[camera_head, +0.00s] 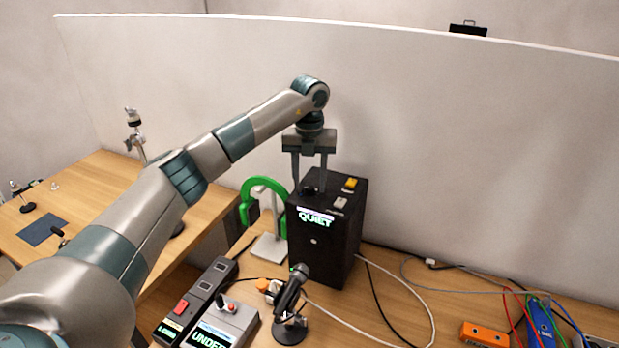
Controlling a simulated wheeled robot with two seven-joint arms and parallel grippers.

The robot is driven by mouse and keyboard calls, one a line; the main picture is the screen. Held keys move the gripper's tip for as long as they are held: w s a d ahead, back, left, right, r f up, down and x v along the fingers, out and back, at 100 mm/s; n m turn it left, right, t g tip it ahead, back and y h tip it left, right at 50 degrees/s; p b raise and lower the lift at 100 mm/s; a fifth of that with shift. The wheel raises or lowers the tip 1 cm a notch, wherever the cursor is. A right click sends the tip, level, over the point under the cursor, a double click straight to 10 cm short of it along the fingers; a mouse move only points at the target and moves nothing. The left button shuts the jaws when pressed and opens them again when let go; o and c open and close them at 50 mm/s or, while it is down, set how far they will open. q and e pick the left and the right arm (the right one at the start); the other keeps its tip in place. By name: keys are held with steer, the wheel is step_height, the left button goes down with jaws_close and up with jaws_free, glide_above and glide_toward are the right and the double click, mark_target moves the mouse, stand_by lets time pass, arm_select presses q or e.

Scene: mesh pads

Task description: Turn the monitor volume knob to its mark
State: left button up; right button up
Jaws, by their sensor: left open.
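The monitor (315,245) is a black box standing on the wooden desk, with a lit "QUIET" label on its front. Its volume knob (311,190) looks like a small dark knob on the top face, towards the left. My left gripper (309,184) comes down from above with its two fingers pointing at the top of the box. The fingers are apart, one on each side of the knob as seen here; I cannot tell whether they touch it. The knob's mark is too small to make out. My right gripper is not in view.
A yellow switch (350,184) and a grey switch (340,203) sit on the box top near the knob. Green headphones (262,187) hang on a stand at left. A microphone (291,290) stands in front, beside labelled control boxes (222,325). Cables and an orange box (484,334) lie right.

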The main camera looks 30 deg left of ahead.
arm_select(q)
steer(key=shift+f, duration=0.15)
steer(key=c, duration=1)
steer(key=shift+c, duration=0.2)
steer(key=shift+m+b, duration=0.3)
